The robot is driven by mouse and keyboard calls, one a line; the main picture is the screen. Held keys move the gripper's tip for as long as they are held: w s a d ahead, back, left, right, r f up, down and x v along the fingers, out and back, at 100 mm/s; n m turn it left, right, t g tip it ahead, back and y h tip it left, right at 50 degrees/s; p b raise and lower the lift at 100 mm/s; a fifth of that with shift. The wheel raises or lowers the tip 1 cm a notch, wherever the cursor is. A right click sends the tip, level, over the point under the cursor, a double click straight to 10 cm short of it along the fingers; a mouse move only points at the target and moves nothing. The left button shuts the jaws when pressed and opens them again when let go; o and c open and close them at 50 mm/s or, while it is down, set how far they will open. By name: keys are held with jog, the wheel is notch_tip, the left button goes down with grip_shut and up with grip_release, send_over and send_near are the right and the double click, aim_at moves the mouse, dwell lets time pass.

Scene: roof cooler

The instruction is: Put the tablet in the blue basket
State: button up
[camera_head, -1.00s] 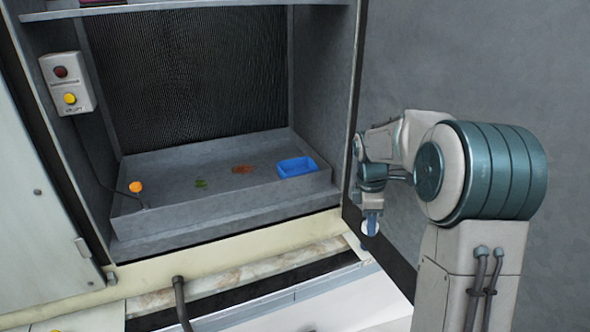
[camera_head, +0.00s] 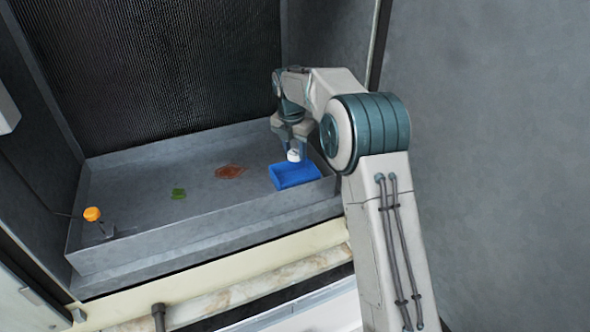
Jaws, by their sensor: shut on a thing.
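A small round white tablet (camera_head: 294,155) is held between the fingertips of my gripper (camera_head: 294,150). My gripper points down and is shut on the tablet. The blue basket (camera_head: 296,183) sits in the right end of the grey tray. The tablet appears over the basket's back edge in the picture. I cannot tell its exact height above the basket. The basket's inside looks empty where it shows.
The grey tray (camera_head: 122,242) has low raised walls. An orange-red stain (camera_head: 231,172) and a green patch (camera_head: 178,194) lie on its floor. An orange ball-topped lever (camera_head: 93,214) stands at the left. A dark ribbed panel (camera_head: 160,70) closes the back.

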notch_tip(320, 180, down, 8)
jog(key=shift+s+r+p, duration=0.1)
jog(key=shift+s+p, duration=0.05)
jog(key=shift+p, duration=0.75)
jog(key=shift+f, duration=0.35)
jog(key=shift+f, duration=0.1)
jog(key=shift+f, duration=0.15)
jog(key=o, duration=0.9)
jog(key=shift+o, duration=0.2)
